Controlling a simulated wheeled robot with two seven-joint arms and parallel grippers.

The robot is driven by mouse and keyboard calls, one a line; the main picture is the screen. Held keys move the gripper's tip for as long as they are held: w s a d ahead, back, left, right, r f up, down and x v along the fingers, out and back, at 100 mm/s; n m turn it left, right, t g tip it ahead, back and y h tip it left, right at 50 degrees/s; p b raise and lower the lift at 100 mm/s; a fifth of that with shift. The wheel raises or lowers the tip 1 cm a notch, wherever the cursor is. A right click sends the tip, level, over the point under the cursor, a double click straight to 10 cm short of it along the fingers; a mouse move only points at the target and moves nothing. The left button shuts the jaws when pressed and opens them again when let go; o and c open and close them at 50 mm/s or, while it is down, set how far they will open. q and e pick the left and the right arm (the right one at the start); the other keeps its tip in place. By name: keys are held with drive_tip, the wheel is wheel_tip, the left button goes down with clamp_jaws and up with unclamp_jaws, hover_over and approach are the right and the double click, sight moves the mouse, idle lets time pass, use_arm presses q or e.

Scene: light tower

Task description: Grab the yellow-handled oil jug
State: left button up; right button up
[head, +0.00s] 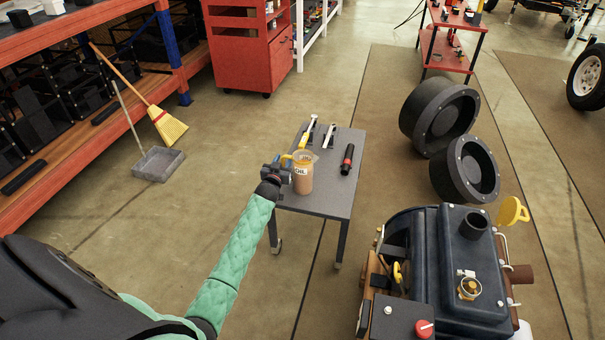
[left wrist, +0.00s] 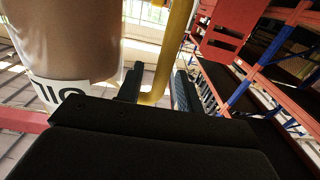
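The oil jug (head: 303,180) stands upright on the small grey table, brown with a white label reading OIL. Its yellow handle (head: 286,160) is on its left side, partly hidden by my left gripper (head: 284,172). In the left wrist view the jug's brown body (left wrist: 75,38) fills the upper left. There the yellow handle (left wrist: 176,45) runs down between the two dark fingertips of my left gripper (left wrist: 157,88). The fingers are apart, one on each side of the handle, and whether they touch it is unclear. My right gripper is not in view.
The grey table (head: 325,203) also holds a black-and-red flashlight (head: 347,159) and wrench-like tools (head: 328,136) behind the jug. A dark engine-like machine (head: 450,265) stands at the lower right. Open floor lies left of the table.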

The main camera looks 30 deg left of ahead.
use_arm(q)
clamp_jaws()
